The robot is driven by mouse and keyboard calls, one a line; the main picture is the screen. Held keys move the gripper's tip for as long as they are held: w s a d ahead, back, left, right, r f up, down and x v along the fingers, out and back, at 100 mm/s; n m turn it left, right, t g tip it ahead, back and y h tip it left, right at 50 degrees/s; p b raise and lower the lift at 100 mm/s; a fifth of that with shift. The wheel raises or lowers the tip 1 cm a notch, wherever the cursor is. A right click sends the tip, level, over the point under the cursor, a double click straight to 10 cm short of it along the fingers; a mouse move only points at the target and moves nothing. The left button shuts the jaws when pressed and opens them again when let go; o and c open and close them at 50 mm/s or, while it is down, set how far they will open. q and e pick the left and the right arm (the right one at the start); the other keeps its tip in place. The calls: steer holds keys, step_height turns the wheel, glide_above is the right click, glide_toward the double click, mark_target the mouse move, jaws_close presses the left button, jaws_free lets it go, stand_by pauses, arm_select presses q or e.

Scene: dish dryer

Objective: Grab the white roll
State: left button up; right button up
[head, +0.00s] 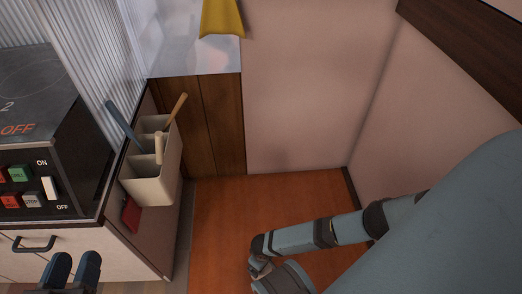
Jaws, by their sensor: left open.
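I cannot make out a clear white roll in the head view. A pale, rod-like item (158,148) stands in the cream divided holder (152,190) on the side of the counter, and I cannot tell whether it is the roll. My left gripper (72,272) is at the bottom left edge, in front of the drawer, its two dark fingers apart with nothing seen between them. It is apart from the holder, below and to its left.
The holder also carries a blue-handled tool (122,122) and a wooden stick (177,107). A black control panel (55,178) with buttons stands left, above a drawer handle (34,244). A yellow cloth (221,18) hangs at the top. The orange floor (225,225) is clear.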

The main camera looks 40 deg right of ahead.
step_height(320, 180, down, 5)
steer(key=b, duration=0.3)
steer(key=shift+w+a+b, duration=0.1)
steer(key=shift+w+b, duration=0.05)
steer(key=shift+b, duration=0.15)
arm_select(q)
steer(key=w+m, duration=0.1)
steer(key=a+m+t, duration=0.1)
steer(key=shift+w+a+r+m+h, duration=0.1)
steer(key=shift+w+r+m+h, duration=0.2)
steer(key=shift+w+h, duration=0.1)
arm_select(e)
steer(key=shift+c, duration=0.5)
steer(key=c, duration=0.6)
steer(key=shift+o, duration=0.2)
steer(key=shift+r, duration=0.1)
